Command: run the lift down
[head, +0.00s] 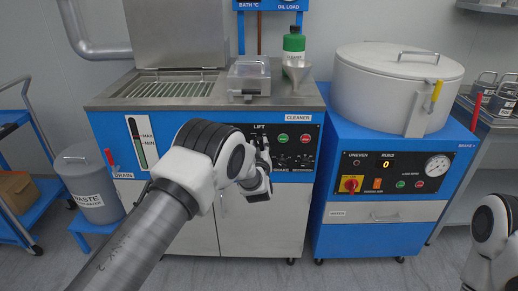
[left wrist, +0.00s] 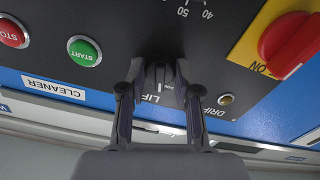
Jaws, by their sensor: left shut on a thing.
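The cleaner's black control panel (head: 295,150) bears a LIFT label (head: 258,127), partly covered by my left arm. My left gripper (head: 262,146) is at that panel. In the left wrist view, turned upside down, my left gripper (left wrist: 159,80) has one finger on each side of the dark lift knob (left wrist: 160,72) and is shut on it. The LIFT lettering shows between the fingers; the knob's exact setting is hard to read. The cleaner's tank (head: 170,89) is open, with a rack at its top. My right gripper is out of view.
Green start (left wrist: 84,50) and red stop (left wrist: 12,33) buttons lie beside the knob, with a red-and-yellow rotary switch (left wrist: 288,42) on the other side. A round lidded machine (head: 385,90) stands right.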

